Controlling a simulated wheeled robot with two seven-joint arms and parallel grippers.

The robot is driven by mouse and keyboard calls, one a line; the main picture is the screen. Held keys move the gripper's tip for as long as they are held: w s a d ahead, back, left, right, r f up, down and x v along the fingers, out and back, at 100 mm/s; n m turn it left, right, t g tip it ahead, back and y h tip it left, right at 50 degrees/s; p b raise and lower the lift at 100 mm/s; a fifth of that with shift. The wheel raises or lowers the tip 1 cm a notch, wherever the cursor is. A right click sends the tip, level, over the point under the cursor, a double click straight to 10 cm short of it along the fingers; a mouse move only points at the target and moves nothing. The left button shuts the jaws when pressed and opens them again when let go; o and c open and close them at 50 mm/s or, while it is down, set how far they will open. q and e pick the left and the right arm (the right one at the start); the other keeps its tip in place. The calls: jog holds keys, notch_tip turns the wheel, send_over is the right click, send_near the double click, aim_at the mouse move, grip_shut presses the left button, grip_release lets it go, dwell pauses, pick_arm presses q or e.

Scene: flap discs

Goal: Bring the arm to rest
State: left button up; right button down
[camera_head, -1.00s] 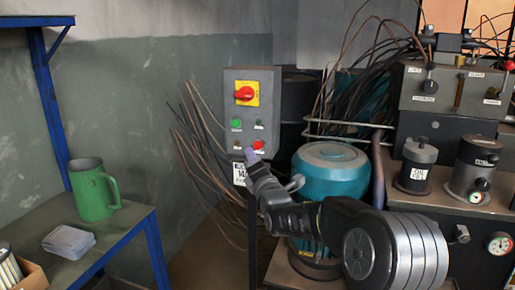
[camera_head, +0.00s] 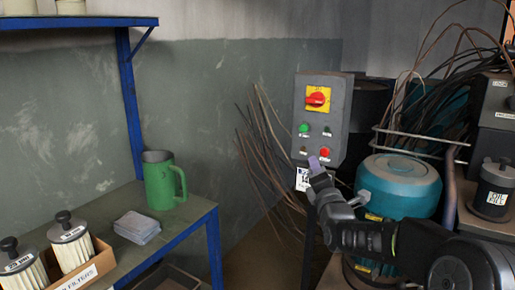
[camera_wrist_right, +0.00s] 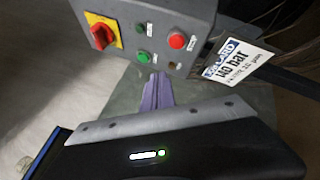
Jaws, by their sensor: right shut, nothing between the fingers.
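My right gripper (camera_head: 314,163) is in front of the lower part of a grey control box (camera_head: 339,113). Its purple fingertips are together with nothing between them. In the right wrist view the gripper (camera_wrist_right: 154,77) points at the box's underside, apart from the buttons as far as I can tell. The box carries a red rotary switch (camera_head: 316,98) on a yellow plate, green buttons, and a red button (camera_head: 324,152) just above my fingertips. My right arm reaches in from the lower right. My left gripper is not in view.
A teal tank (camera_head: 399,187) stands close beside my right arm. Loose brown cables (camera_head: 262,150) hang left of the box. A blue-framed bench (camera_head: 190,225) at left holds a green jug (camera_head: 160,180), grey cloths (camera_head: 136,227) and a filter box (camera_head: 85,270).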

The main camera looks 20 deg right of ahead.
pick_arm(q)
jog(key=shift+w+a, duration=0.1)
